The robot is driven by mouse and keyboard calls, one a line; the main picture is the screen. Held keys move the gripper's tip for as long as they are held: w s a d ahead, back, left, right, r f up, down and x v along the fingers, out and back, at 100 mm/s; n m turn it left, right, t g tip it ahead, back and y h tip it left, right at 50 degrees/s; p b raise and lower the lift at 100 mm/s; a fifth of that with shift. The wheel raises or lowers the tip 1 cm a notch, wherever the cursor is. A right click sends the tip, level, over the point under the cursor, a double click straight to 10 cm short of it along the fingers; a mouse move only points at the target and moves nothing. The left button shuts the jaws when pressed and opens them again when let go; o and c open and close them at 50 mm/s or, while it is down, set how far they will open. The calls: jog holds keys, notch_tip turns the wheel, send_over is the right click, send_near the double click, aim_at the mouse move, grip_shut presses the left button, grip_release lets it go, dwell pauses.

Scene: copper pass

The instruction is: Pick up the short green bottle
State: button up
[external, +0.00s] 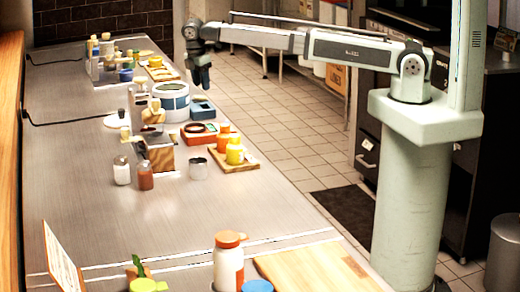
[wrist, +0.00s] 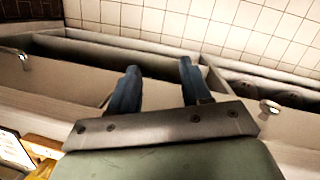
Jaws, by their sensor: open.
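My gripper (external: 203,76) hangs at the end of my outstretched arm, over the right edge of the counter's far half in the external view. In the wrist view its two dark blue fingers (wrist: 157,85) stand apart with nothing between them. No short green bottle can be told for certain. A green-topped item (external: 143,284) is cut off by the bottom edge of the external view, far from my gripper. Small bottles and jars (external: 107,48) crowd the counter's far end, too small to tell apart.
The long steel counter (external: 80,190) has clear room at its left and middle. A white-and-blue pot (external: 171,100), a shaker with red contents (external: 145,176), a yellow jar (external: 234,152) and an orange-lidded jar (external: 228,262) stand on it. Tiled floor (external: 275,120) lies right.

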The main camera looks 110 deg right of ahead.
jog(key=w+a+r+n+g, duration=0.1)
jog(key=a+r, duration=0.2)
jog(key=a, duration=0.4)
jog(key=w+a+r+n+g, duration=0.1)
jog(key=a+r, duration=0.2)
jog(key=a, duration=0.5)
jog(key=w+a+r+n+t+y, duration=0.1)
jog(key=w+a+r, duration=0.45)
jog(key=a, duration=0.45)
jog(key=w+a+r+n+t, duration=0.1)
jog(key=w+a+r+t, duration=0.1)
jog(key=w+a+r, duration=0.6)
jog(key=w+a+r+n+t+y, duration=0.1)
jog(key=w+a+r+n, duration=0.3)
jog(key=a, duration=0.8)
jog(key=f, duration=0.3)
jog(key=f+m, duration=0.1)
jog(key=f, duration=0.2)
jog(key=w+f+m, duration=0.1)
jog(key=f, duration=0.3)
jog(key=shift+w+d, duration=0.1)
jog(key=shift+d, duration=0.1)
jog(key=shift+d+f, duration=0.15)
jog(key=shift+f, duration=1.15)
jog(key=shift+d+f, duration=0.15)
jog(key=shift+f, duration=1.1)
jog(key=c, duration=0.7)
jog(key=shift+r, duration=0.15)
jog(key=shift+c, duration=0.2)
